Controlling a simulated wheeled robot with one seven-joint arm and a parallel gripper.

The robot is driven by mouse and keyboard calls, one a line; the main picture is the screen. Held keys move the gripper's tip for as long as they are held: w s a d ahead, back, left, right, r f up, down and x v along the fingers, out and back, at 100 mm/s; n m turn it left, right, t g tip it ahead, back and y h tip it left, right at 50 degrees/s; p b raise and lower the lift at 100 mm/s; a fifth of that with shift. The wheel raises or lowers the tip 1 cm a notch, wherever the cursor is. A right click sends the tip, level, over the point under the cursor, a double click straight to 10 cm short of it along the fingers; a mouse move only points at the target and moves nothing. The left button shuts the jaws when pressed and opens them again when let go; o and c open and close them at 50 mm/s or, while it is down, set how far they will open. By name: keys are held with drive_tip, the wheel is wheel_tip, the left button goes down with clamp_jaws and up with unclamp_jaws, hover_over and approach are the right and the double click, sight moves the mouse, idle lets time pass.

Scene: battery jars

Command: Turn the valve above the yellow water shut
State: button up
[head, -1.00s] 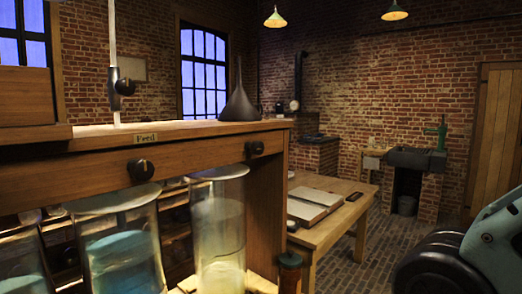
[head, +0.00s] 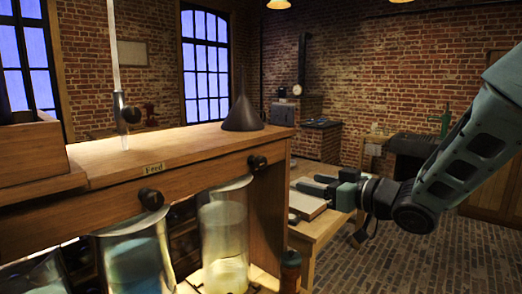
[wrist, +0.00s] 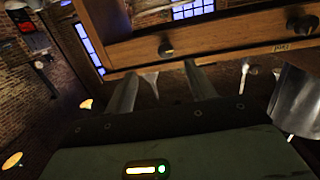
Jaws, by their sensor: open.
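The tall glass jar (head: 224,250) with pale yellow water stands under the right end of the wooden rack. Its valve, a dark round knob (head: 257,162), is on the rack's front rail above it. In the wrist view, which is upside down, this knob (wrist: 166,49) shows beyond and between my fingers, with a small yellowish mark. My gripper (head: 317,182) is open and empty, to the right of the knob and apart from it, fingers pointing left. Its two fingers also show in the wrist view (wrist: 160,70). The knob's exact turn is too small to tell.
Another knob (head: 151,199) sits under the Feed label (head: 153,169), above a jar of blue water (head: 140,262). A dark funnel (head: 243,112) stands on the rack top (head: 190,139). A wooden table (head: 310,232) with a book lies behind my gripper. Brick floor (head: 400,260) is open at right.

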sight(264, 162)
drive_tip(key=shift+n+y, duration=0.4)
drive_tip(key=shift+y, duration=0.4)
drive_tip(key=p+x, duration=0.2)
drive_tip(key=x, duration=0.3)
drive_tip(key=r+p+x, duration=0.1)
drive_tip(key=p+x, duration=0.1)
drive_tip(key=x, duration=0.4)
drive_tip(key=p+x, duration=0.3)
drive_tip(key=x, duration=0.3)
drive_tip(key=shift+w+r, duration=0.15)
drive_tip(key=shift+r, duration=0.1)
drive_tip(key=c, duration=0.9)
